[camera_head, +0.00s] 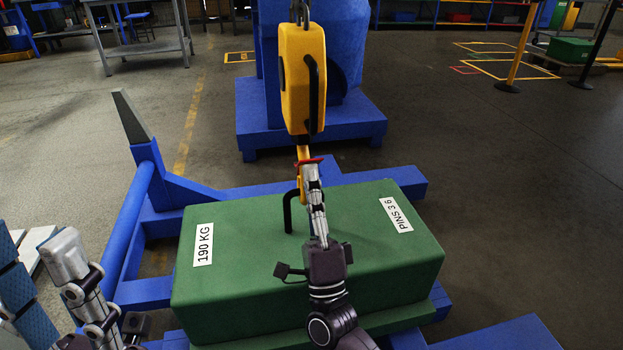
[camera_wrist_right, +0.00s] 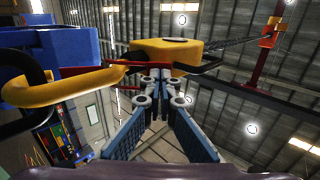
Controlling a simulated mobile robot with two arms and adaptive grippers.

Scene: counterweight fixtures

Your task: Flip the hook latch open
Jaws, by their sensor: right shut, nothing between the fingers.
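A yellow hoist block (camera_head: 302,70) hangs over a green weight (camera_head: 250,235) labelled 190 KG. Its yellow hook (camera_head: 303,153) reaches down to the weight's black handle (camera_head: 288,212); the arm partly hides where they meet. A red latch (camera_head: 308,161) lies across the hook, and shows beside the yellow hook (camera_wrist_right: 65,87) in the right wrist view (camera_wrist_right: 88,70). My right gripper (camera_head: 310,170) is shut and empty, its fingertips (camera_wrist_right: 160,78) close to the latch; I cannot tell if they touch. My left gripper (camera_head: 65,258) is at the lower left, away from the hook, its jaw state unclear.
A blue frame (camera_head: 135,225) surrounds the weight on the left and behind. A blue stand (camera_head: 250,115) is behind the hoist. A black handle (camera_head: 315,95) sticks out from the hoist block. Open floor (camera_head: 510,180) lies to the right.

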